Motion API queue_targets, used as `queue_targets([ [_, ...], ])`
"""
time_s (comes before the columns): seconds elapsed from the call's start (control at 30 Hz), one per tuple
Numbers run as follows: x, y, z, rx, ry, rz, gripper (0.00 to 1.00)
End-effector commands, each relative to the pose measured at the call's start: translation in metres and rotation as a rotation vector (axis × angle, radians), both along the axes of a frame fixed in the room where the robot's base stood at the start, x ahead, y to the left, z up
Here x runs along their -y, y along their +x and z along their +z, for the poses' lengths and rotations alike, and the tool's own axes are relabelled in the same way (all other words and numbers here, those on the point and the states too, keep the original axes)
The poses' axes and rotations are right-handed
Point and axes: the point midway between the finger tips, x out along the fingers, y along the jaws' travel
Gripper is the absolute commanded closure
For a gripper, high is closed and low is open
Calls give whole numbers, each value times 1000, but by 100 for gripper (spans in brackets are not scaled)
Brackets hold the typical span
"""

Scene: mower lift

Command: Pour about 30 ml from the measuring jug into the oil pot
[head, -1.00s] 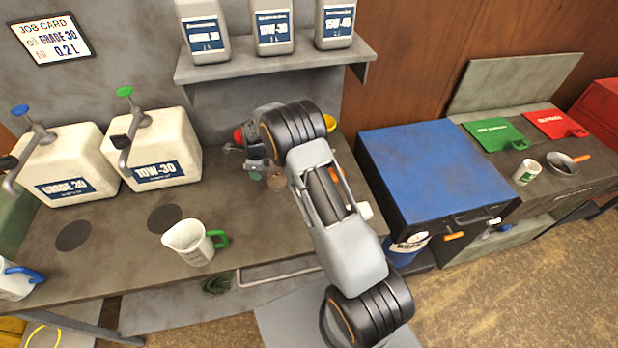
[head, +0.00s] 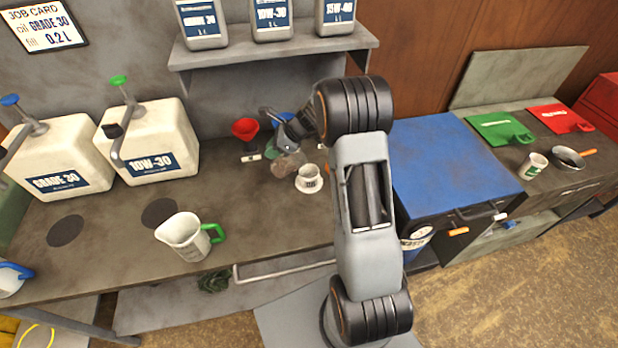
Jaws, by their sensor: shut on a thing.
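My gripper (head: 286,133) is over the bench in the head view, shut on a clear, brownish-tinted vessel (head: 288,165), which looks like the measuring jug. My arm partly covers it, and its oil level is not readable. A small white pot with a dark label (head: 309,180), on a white dish-like base, stands just right and in front of the vessel; it may be the oil pot. The vessel is close to the pot; I cannot tell whether it is tilted or over the pot's mouth. No stream of oil is visible. A white jug with a green handle (head: 184,236) stands upright at the bench's front.
The GRADE 30 canister (head: 60,160) and 10W-30 canister (head: 155,145) stand left. A blue-topped cabinet (head: 450,165) is right. Bare bench lies between the green-handled jug and the pot.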

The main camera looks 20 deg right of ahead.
Motion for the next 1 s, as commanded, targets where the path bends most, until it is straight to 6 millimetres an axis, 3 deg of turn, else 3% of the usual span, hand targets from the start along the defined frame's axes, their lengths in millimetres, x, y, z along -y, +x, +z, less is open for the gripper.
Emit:
queue_targets([
  [0.03,4,-1,-7,17,26,-5,100],
  [0.33,12,-5,16,83,162,-3,100],
  [1.0,22,-10,15,139,275,-3,100],
])
